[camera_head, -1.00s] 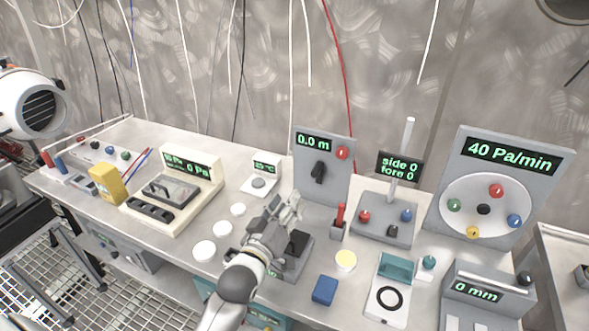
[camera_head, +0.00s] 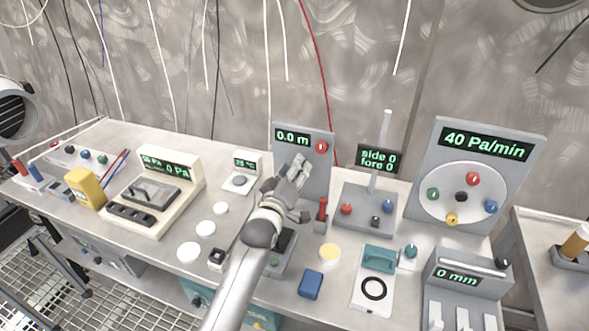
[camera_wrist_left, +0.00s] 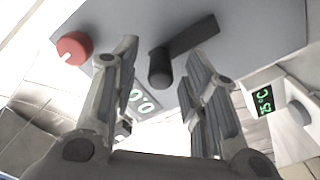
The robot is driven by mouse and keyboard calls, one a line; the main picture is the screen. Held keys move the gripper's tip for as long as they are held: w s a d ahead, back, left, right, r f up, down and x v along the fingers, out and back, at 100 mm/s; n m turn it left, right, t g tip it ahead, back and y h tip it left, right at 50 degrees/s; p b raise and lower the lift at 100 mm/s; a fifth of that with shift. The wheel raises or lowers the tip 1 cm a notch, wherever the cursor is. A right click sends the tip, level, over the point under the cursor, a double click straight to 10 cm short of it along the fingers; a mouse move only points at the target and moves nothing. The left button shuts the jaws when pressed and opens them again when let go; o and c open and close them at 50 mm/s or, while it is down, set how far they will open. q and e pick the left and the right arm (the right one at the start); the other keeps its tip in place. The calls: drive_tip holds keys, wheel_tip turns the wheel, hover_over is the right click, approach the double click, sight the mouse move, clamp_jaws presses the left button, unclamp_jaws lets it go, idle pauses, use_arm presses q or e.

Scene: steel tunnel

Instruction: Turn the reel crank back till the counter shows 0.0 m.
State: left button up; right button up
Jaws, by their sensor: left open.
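The grey reel panel (camera_head: 284,158) stands upright at the back middle of the bench. Its counter (camera_head: 292,137) reads 0.0 m, and a red knob (camera_head: 321,147) sits beside it. My left gripper (camera_head: 298,166) is right in front of the panel and hides the crank in the head view. In the left wrist view the black crank (camera_wrist_left: 187,40) and its round handle (camera_wrist_left: 160,70) show. My open left fingers (camera_wrist_left: 160,62) stand on either side of the handle, with gaps visible on both sides. My right gripper is not in view.
A red-handled lever (camera_head: 322,209) and the side/fore display stand (camera_head: 378,160) are close right of the panel. A small temperature unit (camera_head: 242,172) is at its left. A large dial panel (camera_head: 487,145) and a blue block (camera_head: 311,285) are farther right and nearer.

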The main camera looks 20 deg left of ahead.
use_arm(q)
drive_tip(key=shift+w, duration=0.15)
drive_tip(key=shift+c, duration=0.2)
clamp_jaws()
drive_tip(key=shift+d+m+p, duration=0.35)
drive_tip(key=shift+m+p, duration=0.05)
drive_tip(key=shift+m, duration=0.2)
drive_tip(key=shift+d+m, duration=0.3)
drive_tip(key=shift+m, duration=0.3)
drive_tip(key=shift+d+f+m+p, duration=0.3)
drive_tip(key=shift+d+m, duration=0.15)
drive_tip(key=shift+m, duration=0.65)
drive_tip(key=shift+o, duration=0.2)
unclamp_jaws()
